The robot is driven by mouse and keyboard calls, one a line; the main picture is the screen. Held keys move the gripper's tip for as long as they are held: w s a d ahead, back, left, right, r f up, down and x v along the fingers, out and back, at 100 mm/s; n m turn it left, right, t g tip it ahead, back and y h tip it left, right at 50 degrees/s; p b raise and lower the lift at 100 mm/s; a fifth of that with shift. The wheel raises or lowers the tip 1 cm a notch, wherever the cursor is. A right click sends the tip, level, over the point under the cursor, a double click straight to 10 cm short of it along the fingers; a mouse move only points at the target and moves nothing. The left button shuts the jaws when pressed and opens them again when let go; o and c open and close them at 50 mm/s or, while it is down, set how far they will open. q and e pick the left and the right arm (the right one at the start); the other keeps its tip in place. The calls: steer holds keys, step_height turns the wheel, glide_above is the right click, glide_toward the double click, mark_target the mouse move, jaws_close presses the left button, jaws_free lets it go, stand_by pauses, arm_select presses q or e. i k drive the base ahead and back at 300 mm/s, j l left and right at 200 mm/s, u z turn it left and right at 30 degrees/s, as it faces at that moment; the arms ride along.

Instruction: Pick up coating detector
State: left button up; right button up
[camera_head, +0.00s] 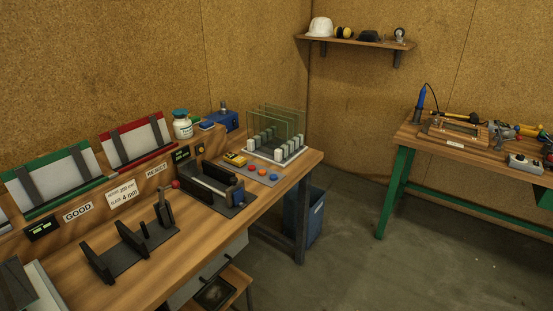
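A small yellow device (235,159), which looks like the coating detector, lies on the wooden workbench (185,233). It sits near the back of the bench, left of the glass rack (277,146) and behind a black fixture (218,187). It is small in the picture, so its markings cannot be read. Nothing covers it. Neither of my grippers shows in the head view.
A black stand with a red-knobbed lever (133,243) occupies the bench's front. Coloured buttons (262,174) lie beside the yellow device. Upright glass panes stand in the rack. A blue bin (303,217) is below. A green-legged table (475,155) stands right; floor between is clear.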

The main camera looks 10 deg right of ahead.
mark_target(236, 160)
steer(key=u, duration=1.6)
steer(key=z, duration=1.6)
steer(key=i+l+u, duration=0.25)
steer(key=i+l, duration=0.1)
steer(key=l, duration=0.1)
